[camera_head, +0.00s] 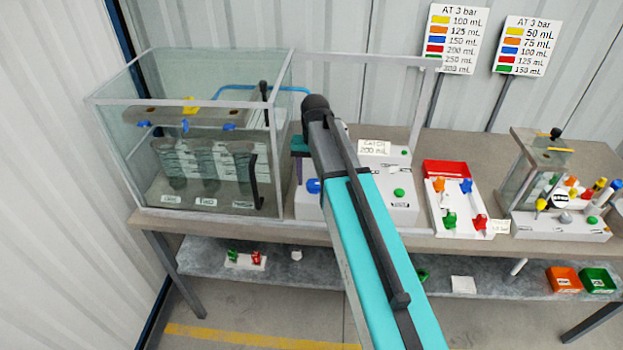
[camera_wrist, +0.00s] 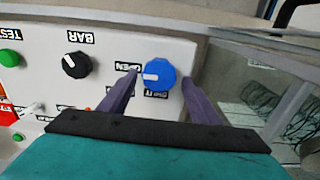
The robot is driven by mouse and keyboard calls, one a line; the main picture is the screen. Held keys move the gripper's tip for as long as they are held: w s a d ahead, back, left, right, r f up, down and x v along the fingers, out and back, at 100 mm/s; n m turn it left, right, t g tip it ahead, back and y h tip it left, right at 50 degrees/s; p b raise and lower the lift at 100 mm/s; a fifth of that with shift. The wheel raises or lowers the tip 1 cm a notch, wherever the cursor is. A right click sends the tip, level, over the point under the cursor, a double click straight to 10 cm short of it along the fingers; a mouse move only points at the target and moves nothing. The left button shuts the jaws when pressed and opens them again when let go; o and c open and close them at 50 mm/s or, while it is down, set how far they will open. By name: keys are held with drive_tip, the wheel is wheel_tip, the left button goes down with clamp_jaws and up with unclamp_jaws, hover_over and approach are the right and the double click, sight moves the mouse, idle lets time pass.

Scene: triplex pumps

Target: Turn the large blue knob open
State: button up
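The large blue knob (camera_wrist: 158,76) sits on the white panel (camera_wrist: 215,20) in the wrist view. Its white mark points left, towards the side with the OPEN label (camera_wrist: 127,67); the SHUT label (camera_wrist: 157,94) is just below it. The knob also shows in the head view (camera_head: 313,186), on the front left of the white pump box (camera_head: 385,208). My gripper (camera_wrist: 160,77) is open, with one purple finger on each side of the knob. A narrow gap seems to show on both sides; contact is not clear. In the head view my arm hides most of the gripper.
A black knob (camera_wrist: 76,65) and a green button (camera_wrist: 9,58) are on the same panel. A glass tank (camera_head: 140,105) stands close on the left in the head view. A white valve board (camera_head: 455,212) stands to the right on the table (camera_head: 445,243).

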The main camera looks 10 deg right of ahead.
drive_tip(key=shift+s, duration=0.1)
idle(0.3)
drive_tip(key=shift+r+p, duration=0.4)
drive_tip(key=shift+r, duration=0.1)
wheel_tip(320, 180, up, 8)
drive_tip(key=f+p, duration=0.1)
drive_tip(key=p, duration=0.4)
wheel_tip(320, 180, up, 6)
hover_over(314, 183)
drive_tip(key=shift+f+b, duration=0.15)
drive_tip(key=shift+b, duration=0.2)
